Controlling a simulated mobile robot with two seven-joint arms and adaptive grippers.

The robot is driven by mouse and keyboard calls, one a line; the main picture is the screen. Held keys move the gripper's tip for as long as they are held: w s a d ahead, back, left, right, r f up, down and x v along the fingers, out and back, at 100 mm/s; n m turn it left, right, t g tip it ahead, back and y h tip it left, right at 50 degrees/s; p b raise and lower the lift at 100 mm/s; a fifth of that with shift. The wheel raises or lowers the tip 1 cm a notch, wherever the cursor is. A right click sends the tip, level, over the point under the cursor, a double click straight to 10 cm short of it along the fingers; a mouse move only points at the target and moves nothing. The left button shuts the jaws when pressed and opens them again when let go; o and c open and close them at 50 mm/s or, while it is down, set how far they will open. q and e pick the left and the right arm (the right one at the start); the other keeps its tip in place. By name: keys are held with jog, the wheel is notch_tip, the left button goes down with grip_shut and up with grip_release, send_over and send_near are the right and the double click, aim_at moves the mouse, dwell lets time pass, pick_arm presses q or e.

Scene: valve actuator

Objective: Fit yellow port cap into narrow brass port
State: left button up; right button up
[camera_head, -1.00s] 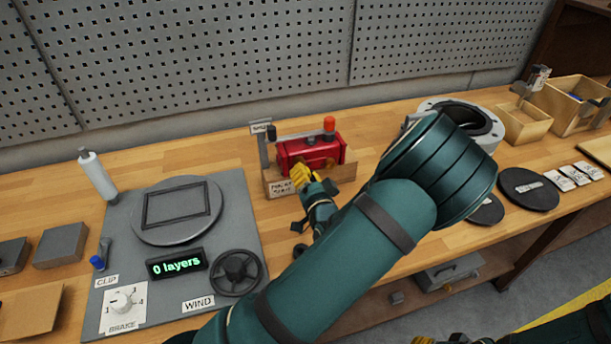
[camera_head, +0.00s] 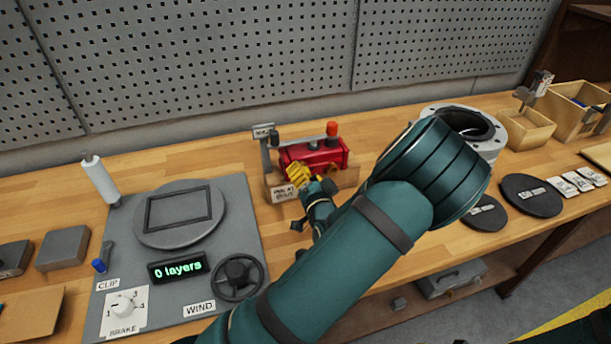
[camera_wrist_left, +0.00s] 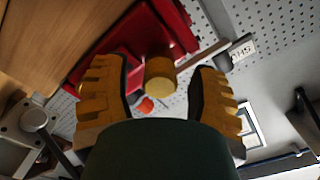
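The red valve actuator (camera_head: 322,153) stands in a wooden cradle near the back of the bench. My left gripper (camera_head: 302,173) is at its front, with yellow fingers close to the red body. In the left wrist view my left gripper (camera_wrist_left: 161,100) is open, its fingers spread on either side of a brass-coloured cylinder (camera_wrist_left: 160,76) that sticks out from the red body (camera_wrist_left: 105,45). The fingers do not touch it. I cannot tell whether this cylinder is the bare port or bears a cap. No separate yellow cap can be made out. My right gripper is out of view.
A grey winding plate (camera_head: 220,215) with dial and handwheel fills the left. A round metal housing (camera_head: 475,128), black discs (camera_head: 530,194) and wooden bins (camera_head: 525,125) are on the right. An orange-red knob (camera_head: 333,128) stands above the actuator. My left arm hides the front bench.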

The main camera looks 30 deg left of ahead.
pick_arm(q)
jog(key=v, duration=1.2)
jog(key=shift+r, duration=0.1)
dwell(0.4)
